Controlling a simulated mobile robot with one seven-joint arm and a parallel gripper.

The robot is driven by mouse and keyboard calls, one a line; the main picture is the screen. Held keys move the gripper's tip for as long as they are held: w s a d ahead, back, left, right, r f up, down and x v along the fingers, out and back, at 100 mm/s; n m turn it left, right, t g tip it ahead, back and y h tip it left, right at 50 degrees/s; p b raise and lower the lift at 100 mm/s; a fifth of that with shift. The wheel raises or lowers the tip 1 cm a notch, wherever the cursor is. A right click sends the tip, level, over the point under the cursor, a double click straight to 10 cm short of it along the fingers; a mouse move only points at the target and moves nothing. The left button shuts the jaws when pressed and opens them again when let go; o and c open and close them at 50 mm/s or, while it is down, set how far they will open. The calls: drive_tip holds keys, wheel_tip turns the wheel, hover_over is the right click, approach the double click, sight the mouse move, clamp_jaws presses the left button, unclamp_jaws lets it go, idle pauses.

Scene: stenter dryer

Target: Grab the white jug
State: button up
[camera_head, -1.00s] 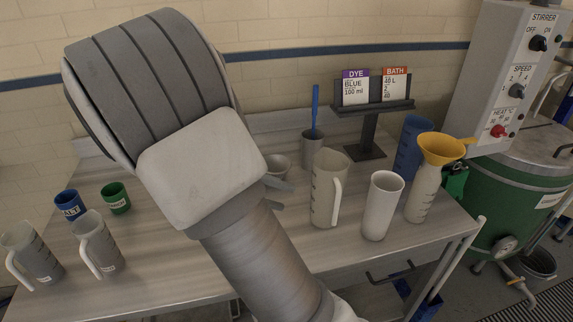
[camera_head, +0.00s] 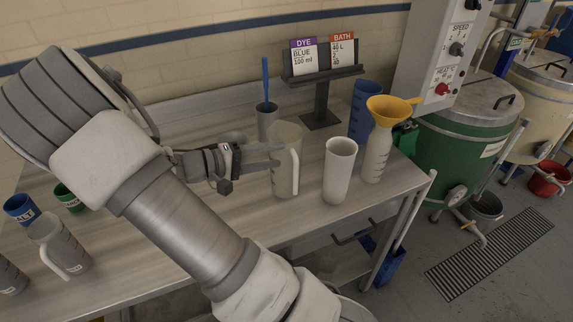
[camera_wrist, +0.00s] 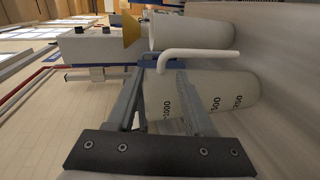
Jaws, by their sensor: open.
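The pale white jug (camera_head: 287,148), with measuring marks and a white handle, stands upright on the table in the head view. In the wrist view the jug (camera_wrist: 225,98) lies sideways in the picture, its handle (camera_wrist: 195,53) close to the fingertips. My gripper (camera_head: 275,156) is open at the jug's left side, its fingers pointing right. In the wrist view my gripper (camera_wrist: 168,78) has its fingers apart, with part of the jug showing between and beyond them. I cannot tell whether either finger touches it.
A plain white beaker (camera_head: 338,172) stands just right of the jug. A bottle (camera_head: 377,155) with a yellow funnel (camera_head: 389,110) and a blue jug (camera_head: 363,112) are farther right. A grey cup (camera_head: 266,122) with a blue stick and a card stand (camera_head: 321,100) are behind.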

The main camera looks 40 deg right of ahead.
sight(291, 154)
drive_tip(key=shift+p+x, duration=0.5)
drive_tip(key=shift+x, duration=2.55)
drive_tip(key=shift+s+a+f, duration=0.1)
clamp_jaws()
